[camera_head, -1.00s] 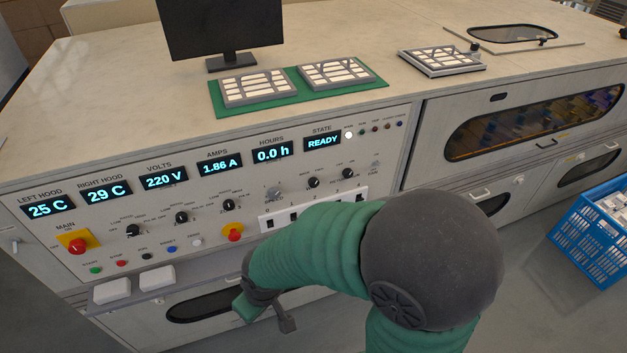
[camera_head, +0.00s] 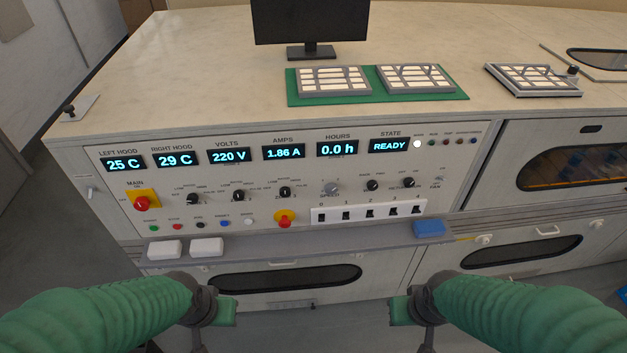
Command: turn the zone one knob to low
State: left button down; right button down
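Three black zone-type knobs sit in a row on the control panel (camera_head: 300,165): a left one (camera_head: 193,199), a middle one (camera_head: 239,196) and a right one (camera_head: 285,192). Their labels are too small to read surely, so I cannot tell which is zone one or where each points. My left gripper (camera_head: 214,322) is low in front of the panel, below the shelf and apart from the knobs. My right gripper (camera_head: 414,320) is similarly low, further right. Neither visibly holds anything; their finger gaps are unclear.
A red-and-yellow main switch (camera_head: 141,203) and a red-and-yellow button (camera_head: 285,217) flank the knobs. A switch strip (camera_head: 368,209) lies right. The shelf (camera_head: 320,240) below bears white blocks (camera_head: 206,246) and a blue block (camera_head: 429,228). Space before the knobs is clear.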

aim_at(192, 199)
jog(key=k+j+u, duration=0.1)
jog(key=j+u, duration=0.25)
jog(key=j, duration=0.35)
jog(key=j+u, duration=0.4)
jog(key=j, duration=0.3)
jog(key=k, duration=0.05)
